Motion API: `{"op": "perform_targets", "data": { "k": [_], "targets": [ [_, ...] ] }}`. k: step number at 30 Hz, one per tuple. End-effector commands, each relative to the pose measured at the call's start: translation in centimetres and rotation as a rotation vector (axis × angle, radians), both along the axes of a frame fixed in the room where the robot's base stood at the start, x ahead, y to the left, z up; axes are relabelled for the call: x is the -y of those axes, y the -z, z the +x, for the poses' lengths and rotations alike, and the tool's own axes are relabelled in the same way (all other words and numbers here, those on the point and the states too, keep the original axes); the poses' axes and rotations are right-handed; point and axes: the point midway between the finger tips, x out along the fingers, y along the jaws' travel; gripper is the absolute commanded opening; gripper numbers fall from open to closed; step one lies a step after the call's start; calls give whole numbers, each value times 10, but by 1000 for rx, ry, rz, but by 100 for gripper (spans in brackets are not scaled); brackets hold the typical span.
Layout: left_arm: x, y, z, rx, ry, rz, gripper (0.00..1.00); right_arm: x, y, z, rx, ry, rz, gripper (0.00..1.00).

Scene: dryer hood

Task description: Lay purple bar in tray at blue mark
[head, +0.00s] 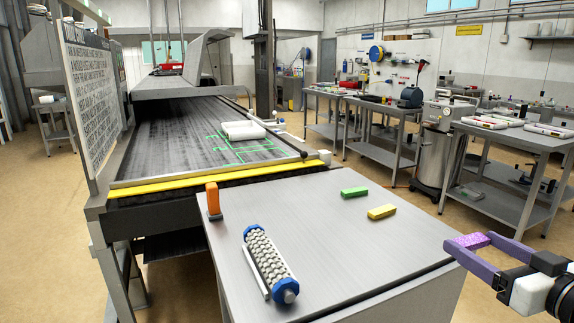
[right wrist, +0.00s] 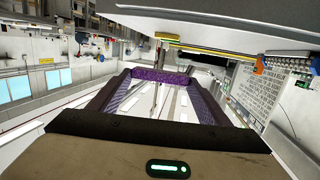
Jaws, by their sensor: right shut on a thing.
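The purple bar (head: 473,241) is speckled and bright. My right gripper (head: 468,243) is shut on it and holds it at the right of the head view, beside the right edge of the metal table. In the right wrist view the purple bar (right wrist: 160,77) spans the gap between the fingertips of my right gripper (right wrist: 160,79). I cannot make out a tray or a blue mark in either view. My left gripper is not in view.
On the metal table (head: 330,225) lie a green bar (head: 354,192), a yellow bar (head: 381,211) and a roller with blue ends (head: 268,262). An orange block (head: 213,198) stands at its left edge. Behind is a conveyor belt (head: 170,135). The table's right half is mostly clear.

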Motion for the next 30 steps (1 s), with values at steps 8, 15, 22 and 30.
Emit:
{"op": "perform_targets", "data": {
  "k": [8, 15, 22, 30],
  "targets": [
    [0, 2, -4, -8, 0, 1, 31, -38, 63, -32, -11, -47, -2, 49],
    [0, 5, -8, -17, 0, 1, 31, -100, 122, -97, -13, -170, -3, 49],
    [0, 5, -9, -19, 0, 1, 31, -152, 143, -157, -5, -286, 1, 49],
    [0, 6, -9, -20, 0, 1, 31, -187, 146, -203, -3, -370, 1, 49]
  ]
}}
